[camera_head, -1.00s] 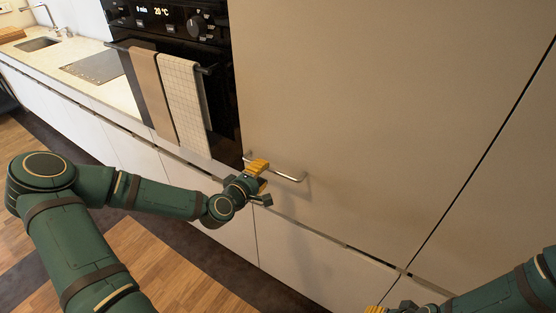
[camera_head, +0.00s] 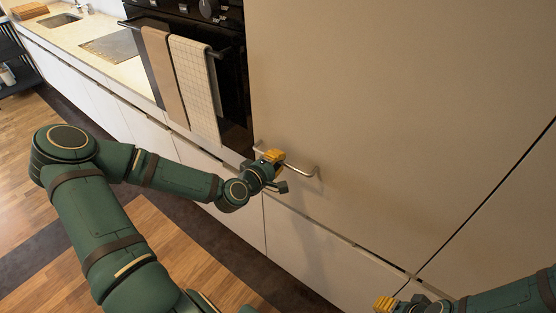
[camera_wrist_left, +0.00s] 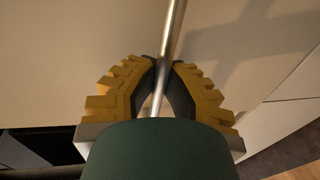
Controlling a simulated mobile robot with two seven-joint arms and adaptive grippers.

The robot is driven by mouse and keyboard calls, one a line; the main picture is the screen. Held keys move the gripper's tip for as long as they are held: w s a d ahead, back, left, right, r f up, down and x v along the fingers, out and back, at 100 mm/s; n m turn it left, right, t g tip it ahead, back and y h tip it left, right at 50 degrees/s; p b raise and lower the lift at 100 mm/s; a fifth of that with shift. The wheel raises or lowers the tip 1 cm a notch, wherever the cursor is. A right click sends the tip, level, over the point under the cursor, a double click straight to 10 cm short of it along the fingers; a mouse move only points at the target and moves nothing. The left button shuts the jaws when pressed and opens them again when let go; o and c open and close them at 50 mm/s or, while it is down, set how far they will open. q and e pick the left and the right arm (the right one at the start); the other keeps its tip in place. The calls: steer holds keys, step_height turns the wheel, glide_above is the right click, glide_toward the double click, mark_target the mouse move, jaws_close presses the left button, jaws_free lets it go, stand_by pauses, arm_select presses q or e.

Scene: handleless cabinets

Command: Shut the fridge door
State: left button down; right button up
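The fridge door (camera_head: 390,110) is the large plain beige panel right of the oven. It looks about flush with the panels beside it; any small gap is hard to judge. Its metal bar handle (camera_head: 302,171) is low on the panel, near the oven side. My left gripper (camera_head: 274,157) is at the handle's left part. In the left wrist view, the handle bar (camera_wrist_left: 172,30) runs between the yellow fingers, whose dark pads close in on it. My right gripper (camera_head: 385,303) is at the bottom edge, largely cut off, away from the handle.
The black oven (camera_head: 235,85) with two hanging towels (camera_head: 195,88) is left of the door. White lower cabinets (camera_head: 325,262) run beneath. A counter with a sink (camera_head: 60,20) is at far left. Wooden floor (camera_head: 165,245) is free below my left arm.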

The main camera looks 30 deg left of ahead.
arm_select(q)
steer(key=shift+w+r, duration=0.1)
steer(key=shift+w, duration=0.4)
steer(key=c, duration=1)
jaws_free()
steer(key=shift+s, duration=0.1)
steer(key=shift+v, duration=3.75)
steer(key=s+d+f+m+g+h+b, duration=0.1)
steer(key=s+d+f+m+g+h, duration=0.15)
steer(key=d+f+m+g, duration=0.45)
steer(key=s+d+f+m+g+h+b, duration=0.1)
steer(key=s+d+f+m+g+h, duration=0.15)
steer(key=d+f, duration=0.9)
steer(key=s+d+f+m+g, duration=0.1)
steer(key=m, duration=0.1)
steer(key=s+d+f+m+g+y, duration=0.1)
steer(key=s+d+m, duration=0.1)
steer(key=s+d+f+m+g, duration=0.1)
steer(key=s+m+g, duration=0.1)
steer(key=shift+d+f+y+b, duration=0.2)
steer(key=shift+d+y+b, duration=0.1)
steer(key=shift+y+b, duration=0.1)
